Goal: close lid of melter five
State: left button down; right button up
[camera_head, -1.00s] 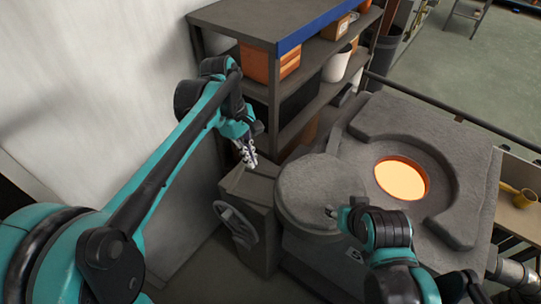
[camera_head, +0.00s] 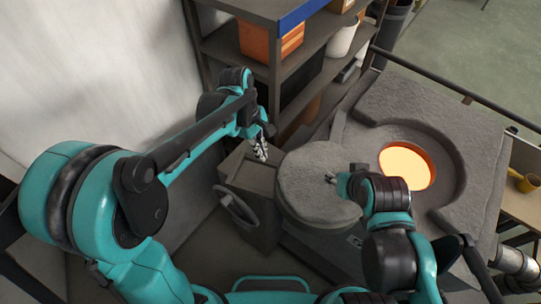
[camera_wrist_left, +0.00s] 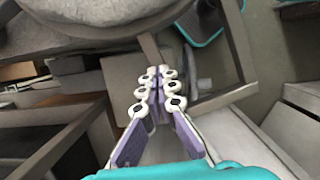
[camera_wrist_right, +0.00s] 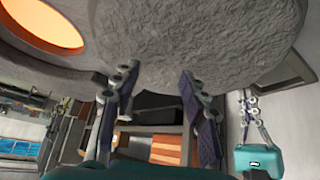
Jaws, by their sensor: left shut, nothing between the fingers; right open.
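The melter's round grey lid (camera_head: 305,190) is swung aside, left of the glowing orange opening (camera_head: 407,168), which is uncovered. The opening also shows at the top left of the right wrist view (camera_wrist_right: 45,25). My right gripper (camera_head: 332,178) overlaps the lid in the head view; whether it touches is unclear. In the right wrist view its fingers (camera_wrist_right: 157,78) are apart and empty, with the lid's rough surface (camera_wrist_right: 200,35) just beyond them. My left gripper (camera_head: 262,152) is shut and empty, left of the lid, above the boxy post. The lid's edge shows in the left wrist view (camera_wrist_left: 95,10).
A boxy post (camera_head: 250,172) with a handwheel (camera_head: 238,207) stands left of the lid. A shelf (camera_head: 250,10) with orange boxes (camera_head: 270,40) and a white bucket (camera_head: 342,38) stands behind. The raised curved rim (camera_head: 455,180) borders the opening's right side.

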aim_at(271, 165)
jog(key=shift+s+d+r, duration=0.1)
jog(key=shift+s+r, duration=0.35)
jog(key=shift+r, duration=0.1)
jog(key=shift+w+p, duration=0.1)
jog(key=shift+p, duration=0.2)
pick_arm(q)
jog(key=s+d, duration=0.2)
jog(key=d, duration=0.1)
jog(key=shift+r, duration=0.1)
pick_arm(e)
jog(key=shift+w+f, duration=0.1)
jog(key=shift+w, duration=0.1)
pick_arm(q)
jog(key=shift+s+a, duration=0.1)
pick_arm(e)
jog(key=shift+s, duration=0.1)
